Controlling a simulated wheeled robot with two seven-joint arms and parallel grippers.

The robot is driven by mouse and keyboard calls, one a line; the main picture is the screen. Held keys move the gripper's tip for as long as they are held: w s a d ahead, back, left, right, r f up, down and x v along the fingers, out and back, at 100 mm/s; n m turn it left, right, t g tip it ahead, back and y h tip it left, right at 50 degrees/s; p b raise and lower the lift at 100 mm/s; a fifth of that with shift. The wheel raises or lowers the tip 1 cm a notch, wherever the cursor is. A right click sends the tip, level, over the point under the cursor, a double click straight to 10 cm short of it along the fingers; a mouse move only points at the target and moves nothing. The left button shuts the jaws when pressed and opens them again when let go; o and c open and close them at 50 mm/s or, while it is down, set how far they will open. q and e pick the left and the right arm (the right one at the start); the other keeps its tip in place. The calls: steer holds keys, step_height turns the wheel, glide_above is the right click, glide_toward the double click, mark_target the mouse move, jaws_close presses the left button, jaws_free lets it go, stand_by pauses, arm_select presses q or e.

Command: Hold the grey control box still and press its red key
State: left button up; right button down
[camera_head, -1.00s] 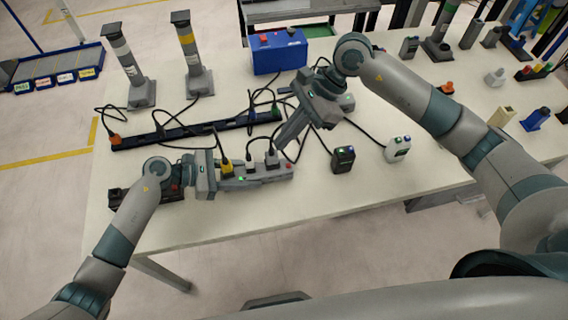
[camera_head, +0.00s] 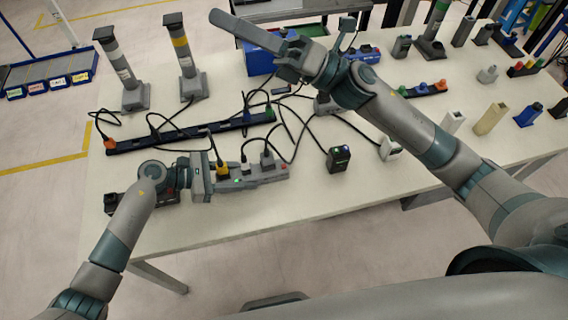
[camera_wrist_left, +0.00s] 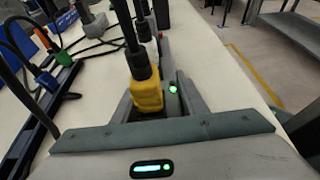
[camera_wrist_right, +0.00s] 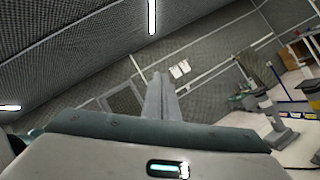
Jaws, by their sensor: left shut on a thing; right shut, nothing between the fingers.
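The long grey box (camera_head: 262,174) lies near the table's front edge, with a red key (camera_head: 284,166) at its right end, a green light and several plugs in its top, one yellow (camera_head: 222,170). My left gripper (camera_head: 236,181) is shut on its left end. In the left wrist view, the fingers (camera_wrist_left: 160,98) straddle the box beside the yellow plug (camera_wrist_left: 146,92). My right gripper (camera_head: 217,18) is shut and empty, raised at the back of the table, away from the box. In the right wrist view, its closed fingers (camera_wrist_right: 160,97) point at the far wall.
A black strip (camera_head: 190,133) with cables lies behind the grey box. A blue box (camera_head: 259,62) is partly hidden by my right gripper. A black charger-like block (camera_head: 339,158) stands right of the grey box. Two grey posts (camera_head: 187,62) stand at the back left.

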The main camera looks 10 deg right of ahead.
steer(key=w+d+f+m+t+h, duration=0.2)
steer(key=w+d+m+t+h, duration=0.45)
steer(key=m, duration=0.65)
steer(key=m+g+h, duration=0.8)
steer(key=m+h, duration=0.1)
steer(key=m, duration=0.2)
glide_above(284, 166)
steer(key=d, duration=0.1)
step_height(284, 166, down, 26)
steer(key=shift+s+f+t, duration=0.2)
steer(key=shift+s+t, duration=0.05)
steer(key=shift+s, duration=0.1)
steer(key=shift+f, duration=0.1)
steer(key=shift+f, duration=4.3)
steer(key=shift+f, duration=0.25)
